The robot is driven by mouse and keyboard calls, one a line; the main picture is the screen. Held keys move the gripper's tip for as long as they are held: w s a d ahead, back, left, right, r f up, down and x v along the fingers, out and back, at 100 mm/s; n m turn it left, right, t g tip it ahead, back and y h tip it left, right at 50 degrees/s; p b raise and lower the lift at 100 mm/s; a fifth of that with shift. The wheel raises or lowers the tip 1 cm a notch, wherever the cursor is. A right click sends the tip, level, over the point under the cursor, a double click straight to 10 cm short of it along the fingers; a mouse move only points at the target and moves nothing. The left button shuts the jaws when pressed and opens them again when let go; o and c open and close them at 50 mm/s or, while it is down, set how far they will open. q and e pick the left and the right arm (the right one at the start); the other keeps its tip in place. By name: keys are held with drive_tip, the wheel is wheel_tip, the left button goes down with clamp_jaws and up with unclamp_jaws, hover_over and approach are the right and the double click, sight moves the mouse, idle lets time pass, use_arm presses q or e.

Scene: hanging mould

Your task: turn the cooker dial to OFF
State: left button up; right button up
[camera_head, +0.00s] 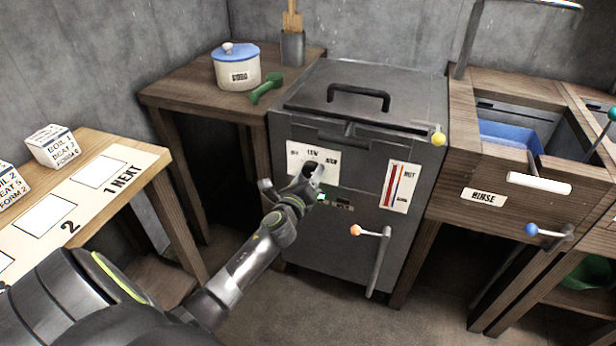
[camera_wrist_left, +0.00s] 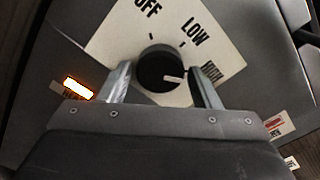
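The cooker (camera_head: 345,230) is a dark metal box with a white dial label (camera_head: 297,155) on its front. In the left wrist view, the round black dial (camera_wrist_left: 156,70) has a white pointer mark toward the right, near the third word. In the head view, my left gripper (camera_head: 308,180) largely hides the dial. My right gripper is out of view.
A yellow knob (camera_head: 438,139) is at the cooker's upper right. A blue-lidded pot (camera_head: 236,72) stands on the left table. A rinse sink (camera_head: 510,145) is at right.

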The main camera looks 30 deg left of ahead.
use_arm(q)
drive_tip(key=c, duration=0.7)
drive_tip(key=shift+o, duration=0.2)
